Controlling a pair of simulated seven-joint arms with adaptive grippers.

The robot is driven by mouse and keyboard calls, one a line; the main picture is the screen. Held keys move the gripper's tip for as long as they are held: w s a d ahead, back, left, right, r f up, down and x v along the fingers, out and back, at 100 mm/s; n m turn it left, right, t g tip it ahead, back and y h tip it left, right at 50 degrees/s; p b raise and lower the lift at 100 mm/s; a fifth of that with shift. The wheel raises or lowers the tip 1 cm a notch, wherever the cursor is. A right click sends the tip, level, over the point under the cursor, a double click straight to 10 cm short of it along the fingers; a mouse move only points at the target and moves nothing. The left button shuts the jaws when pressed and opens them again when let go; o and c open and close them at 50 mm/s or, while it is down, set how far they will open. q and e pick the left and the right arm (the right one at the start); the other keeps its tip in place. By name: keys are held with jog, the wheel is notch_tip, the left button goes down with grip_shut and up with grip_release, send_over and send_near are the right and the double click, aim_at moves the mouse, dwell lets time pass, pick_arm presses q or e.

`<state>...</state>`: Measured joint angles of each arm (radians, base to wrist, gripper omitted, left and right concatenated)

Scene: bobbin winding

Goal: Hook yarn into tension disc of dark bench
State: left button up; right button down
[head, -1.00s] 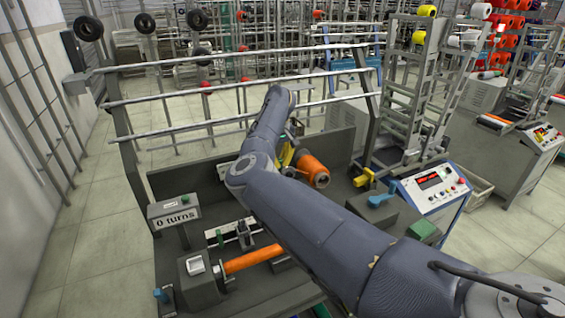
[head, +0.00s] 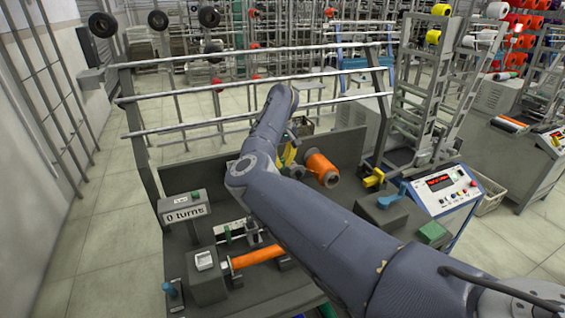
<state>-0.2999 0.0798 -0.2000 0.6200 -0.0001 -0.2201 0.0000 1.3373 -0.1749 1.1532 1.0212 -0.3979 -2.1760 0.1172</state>
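The dark bench (head: 345,207) fills the middle of the head view. An orange yarn cone (head: 322,168) lies near its back panel. An orange bobbin (head: 257,258) lies level at the front left. A small metal fixture (head: 243,233) stands behind the bobbin; I cannot tell whether it is the tension disc. My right arm crosses the bench from the lower right. My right gripper (head: 297,127) is mostly hidden behind its own wrist, near the cone and a yellow part (head: 288,154). Its fingers and any yarn strand cannot be made out. My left gripper is not in view.
A counter reading "0 turns" (head: 185,212) stands at the bench's left. A blue lever (head: 392,194), a yellow part (head: 373,178) and a control panel (head: 446,190) are at the right. Metal rails (head: 200,129) run behind the bench. Tiled floor at left is clear.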

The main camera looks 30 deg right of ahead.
jog(key=shift+r, duration=0.15)
jog(key=shift+a+r, duration=0.25)
jog(key=shift+r, duration=0.85)
jog(key=shift+a+r, duration=0.25)
jog(key=shift+r, duration=0.85)
jog(key=shift+w, duration=0.1)
